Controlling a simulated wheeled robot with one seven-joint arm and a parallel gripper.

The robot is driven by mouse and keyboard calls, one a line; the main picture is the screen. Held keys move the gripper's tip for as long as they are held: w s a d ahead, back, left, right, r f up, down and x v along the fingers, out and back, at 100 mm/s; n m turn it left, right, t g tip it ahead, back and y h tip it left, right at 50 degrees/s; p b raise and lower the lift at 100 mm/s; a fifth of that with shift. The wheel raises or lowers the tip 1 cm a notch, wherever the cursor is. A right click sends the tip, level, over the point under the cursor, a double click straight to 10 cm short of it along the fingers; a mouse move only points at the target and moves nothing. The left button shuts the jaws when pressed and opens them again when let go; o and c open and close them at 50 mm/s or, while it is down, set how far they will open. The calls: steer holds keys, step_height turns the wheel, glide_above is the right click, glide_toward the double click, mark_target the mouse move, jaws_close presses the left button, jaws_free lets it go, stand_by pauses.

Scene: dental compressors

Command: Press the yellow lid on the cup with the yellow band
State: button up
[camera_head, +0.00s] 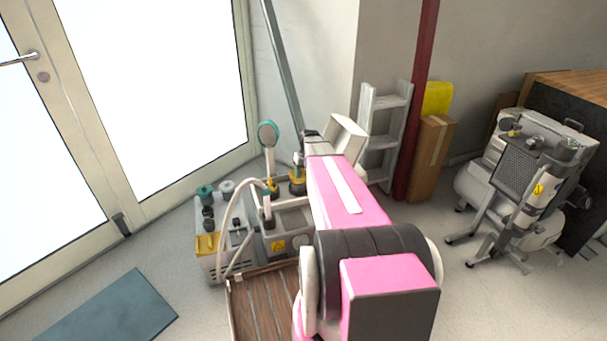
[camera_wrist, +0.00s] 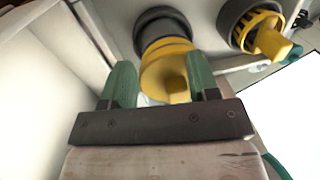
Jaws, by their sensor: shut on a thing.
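My gripper (camera_wrist: 160,84) shows in the wrist view with its two green fingers shut on a yellow lid (camera_wrist: 163,72), a round piece with a tab. A dark round cup (camera_wrist: 158,22) with a yellow band (camera_wrist: 166,46) lies straight beyond the lid. The lid overlaps the band in this view, and I cannot tell whether they touch. A second dark round part (camera_wrist: 236,14) with a yellow ribbed piece and a yellow tab (camera_wrist: 270,44) is to the right, apart from my fingers. In the head view my arm hides the gripper and the lid.
The grey compressor unit (camera_head: 216,240) stands on the floor with a green-rimmed round gauge (camera_head: 268,133) rising above it. A wooden slatted surface (camera_head: 255,309) is in front. A grey ladder (camera_head: 385,140), a red post (camera_head: 415,120) and another compressor (camera_head: 530,180) are to the right.

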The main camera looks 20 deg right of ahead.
stand_by(0.4)
steer(key=o, duration=1.3)
steer(key=shift+r, duration=0.1)
steer(key=shift+r, duration=3.4)
jaws_close()
steer(key=shift+f, duration=2.75)
